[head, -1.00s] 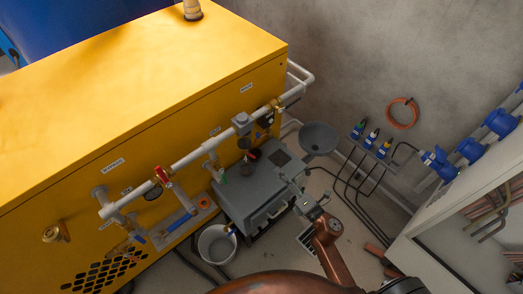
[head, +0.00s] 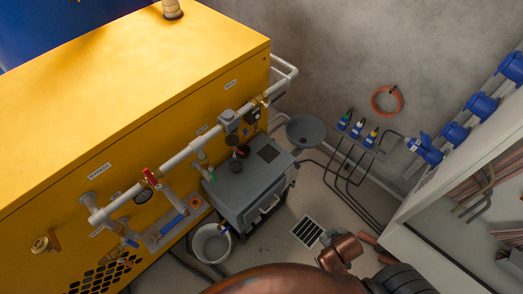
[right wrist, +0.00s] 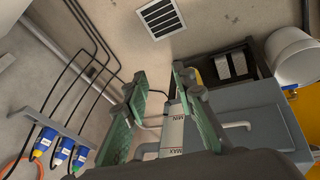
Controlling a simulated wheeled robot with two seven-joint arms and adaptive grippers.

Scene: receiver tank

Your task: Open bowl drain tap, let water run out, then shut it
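The grey block (head: 229,122) on the white pipe (head: 185,155) sits above the grey tank (head: 240,190). I cannot make out a bowl drain tap with certainty; small valves and handles crowd the pipework below that pipe. A red-handled valve (head: 151,178) sits on the pipe further left. My right gripper (right wrist: 162,80) is open and empty in the right wrist view, its green fingers apart in front of the tank's MIN/MAX plate (right wrist: 172,128). My left gripper is out of view.
A white bucket (head: 211,243) stands on the floor beside the tank and shows in the right wrist view (right wrist: 290,55). A funnel (head: 305,130) stands behind the tank. Blue, yellow and green connectors (head: 358,129) hang by the wall. A floor grille (head: 307,231) has clear floor around it.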

